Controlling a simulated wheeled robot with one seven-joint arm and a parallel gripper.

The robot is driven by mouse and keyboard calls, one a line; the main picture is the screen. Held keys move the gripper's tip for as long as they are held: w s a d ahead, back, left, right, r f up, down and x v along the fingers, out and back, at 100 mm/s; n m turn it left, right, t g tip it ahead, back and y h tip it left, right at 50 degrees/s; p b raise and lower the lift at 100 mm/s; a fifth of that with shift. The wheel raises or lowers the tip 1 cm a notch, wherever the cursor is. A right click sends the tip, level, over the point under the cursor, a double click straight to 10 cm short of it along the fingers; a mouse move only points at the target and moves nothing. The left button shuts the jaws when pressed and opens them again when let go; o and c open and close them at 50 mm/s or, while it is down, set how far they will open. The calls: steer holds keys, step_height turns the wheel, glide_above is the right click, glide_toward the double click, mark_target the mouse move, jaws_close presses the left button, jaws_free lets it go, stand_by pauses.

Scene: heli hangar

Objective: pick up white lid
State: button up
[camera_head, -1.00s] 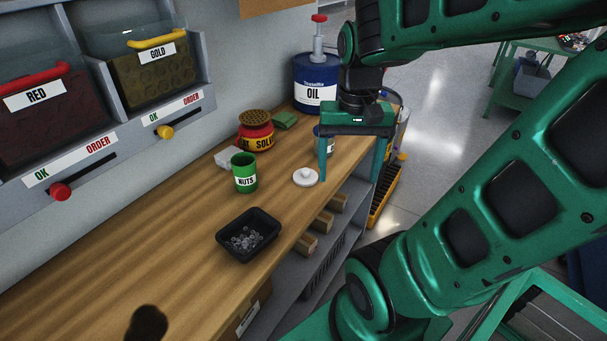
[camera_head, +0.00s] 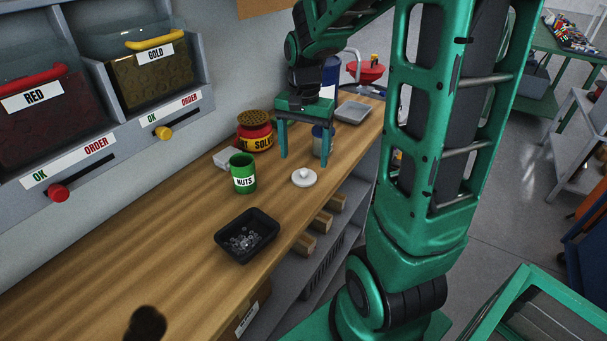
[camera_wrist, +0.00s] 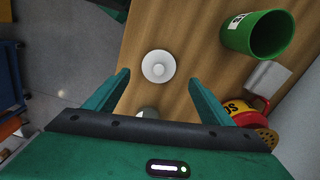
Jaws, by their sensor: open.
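The white lid (camera_head: 304,177) is a round disc with a knob on top. It lies flat on the wooden workbench (camera_head: 190,225), near its front edge. In the wrist view the lid (camera_wrist: 158,66) is ahead of the fingertips, near the picture's middle. My gripper (camera_head: 306,156) is open and empty, pointing down above the bench, behind the lid in the head view. Its two green fingers (camera_wrist: 158,82) show apart in the wrist view, with nothing between them touching either one.
A green NUTS cup (camera_head: 243,173) stands left of the lid. A red and yellow pot (camera_head: 254,131) stands behind the cup. A black tray of nuts (camera_head: 247,236) is nearer. A small can (camera_head: 322,141) stands by my gripper, and a grey tray (camera_head: 353,111) lies farther back.

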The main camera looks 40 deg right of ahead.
mark_target(303, 169)
steer(key=shift+a+f, duration=0.15)
steer(key=shift+f, duration=2.55)
steer(key=shift+c, duration=0.4)
steer(key=c, duration=1)
